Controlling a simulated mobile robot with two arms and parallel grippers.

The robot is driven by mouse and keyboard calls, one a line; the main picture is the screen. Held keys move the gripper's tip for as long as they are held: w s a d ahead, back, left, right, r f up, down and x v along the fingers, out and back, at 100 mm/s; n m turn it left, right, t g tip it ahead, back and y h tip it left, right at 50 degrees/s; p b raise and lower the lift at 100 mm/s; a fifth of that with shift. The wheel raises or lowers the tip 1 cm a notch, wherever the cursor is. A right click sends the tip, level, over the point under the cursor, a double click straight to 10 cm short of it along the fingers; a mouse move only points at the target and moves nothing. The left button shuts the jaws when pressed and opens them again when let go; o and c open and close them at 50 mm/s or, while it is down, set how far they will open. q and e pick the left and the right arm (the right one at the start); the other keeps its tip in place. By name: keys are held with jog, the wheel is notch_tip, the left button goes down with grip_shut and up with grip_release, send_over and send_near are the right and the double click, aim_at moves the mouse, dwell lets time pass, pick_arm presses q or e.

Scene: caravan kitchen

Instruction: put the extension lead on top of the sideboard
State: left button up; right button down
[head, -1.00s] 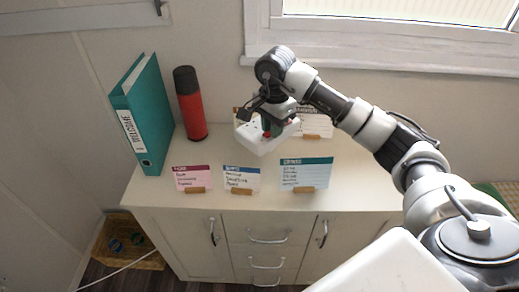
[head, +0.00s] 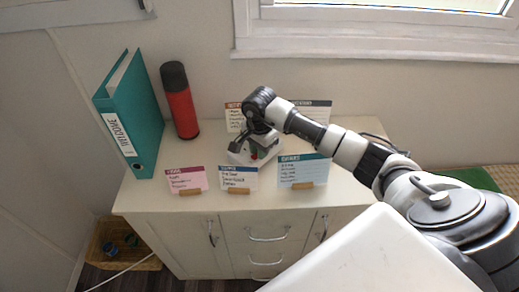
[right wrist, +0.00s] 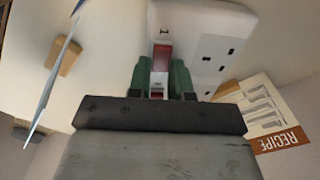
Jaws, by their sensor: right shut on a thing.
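The white extension lead (head: 271,155) is mostly hidden behind my right gripper (head: 256,153) and the front cards in the head view. In the right wrist view it is a white block (right wrist: 215,38) with dark socket holes and a red switch. The green fingertips of my right gripper (right wrist: 162,80) are shut on it. It is low over the top of the cream sideboard (head: 350,190), towards the middle; I cannot tell whether it touches the top. My left gripper is not in view.
A teal binder (head: 133,115) and a red flask with black cap (head: 180,102) stand on the left. Pink (head: 186,179), blue-topped (head: 239,178) and teal-topped (head: 303,170) cards line the front. More cards stand behind my gripper.

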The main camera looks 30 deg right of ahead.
jog(key=shift+f, duration=0.35)
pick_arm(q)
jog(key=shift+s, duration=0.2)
pick_arm(e)
jog(key=c, duration=1)
grip_release()
jog(key=shift+c, duration=0.2)
pick_arm(q)
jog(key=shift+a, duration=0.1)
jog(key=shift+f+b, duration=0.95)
jog(key=shift+b, duration=0.1)
pick_arm(e)
notch_tip(320, 180, up, 12)
